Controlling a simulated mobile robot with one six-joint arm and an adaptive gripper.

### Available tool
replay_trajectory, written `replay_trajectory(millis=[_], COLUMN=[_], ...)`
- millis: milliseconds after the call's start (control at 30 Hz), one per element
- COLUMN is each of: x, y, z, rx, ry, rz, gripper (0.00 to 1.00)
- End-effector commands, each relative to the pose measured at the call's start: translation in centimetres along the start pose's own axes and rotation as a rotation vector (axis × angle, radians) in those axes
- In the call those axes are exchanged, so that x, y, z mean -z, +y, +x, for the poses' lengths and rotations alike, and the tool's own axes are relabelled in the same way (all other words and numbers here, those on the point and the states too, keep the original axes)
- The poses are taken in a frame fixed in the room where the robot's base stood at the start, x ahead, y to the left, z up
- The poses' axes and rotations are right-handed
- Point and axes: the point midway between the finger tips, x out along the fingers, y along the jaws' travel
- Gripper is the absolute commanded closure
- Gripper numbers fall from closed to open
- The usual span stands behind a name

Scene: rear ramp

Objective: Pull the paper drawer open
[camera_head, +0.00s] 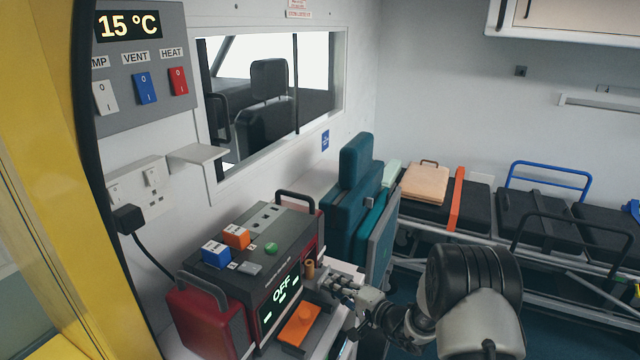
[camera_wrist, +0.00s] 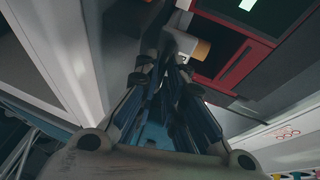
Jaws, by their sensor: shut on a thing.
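A tan cylinder (camera_head: 310,268) is right beside the fingertips and also shows in the wrist view (camera_wrist: 199,49). The drawer itself is mostly hidden, and I cannot tell how far out it is.
An orange piece (camera_head: 299,324) sits on a grey shelf in front of the display. Blue (camera_head: 215,253) and orange (camera_head: 236,236) blocks are on the device's top. A cable runs from the wall socket (camera_head: 140,192) behind it. A teal seat (camera_head: 352,210) and a stretcher (camera_head: 470,225) stand beyond.

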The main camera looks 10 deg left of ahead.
Motion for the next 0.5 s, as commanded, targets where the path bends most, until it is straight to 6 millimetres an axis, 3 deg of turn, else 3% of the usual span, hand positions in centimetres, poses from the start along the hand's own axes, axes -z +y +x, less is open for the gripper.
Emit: replay_trajectory(millis=[33,200,500], x=[1.0,2.4,2.8], y=[0.1,0.9,1.0], z=[-1.3,-4.5,-5.7], rx=[0.012,0.011,0.009], ry=[0.009,0.011,0.009], rz=[-0.011,-0.013,-0.011], gripper=[1.00,1.00,1.00])
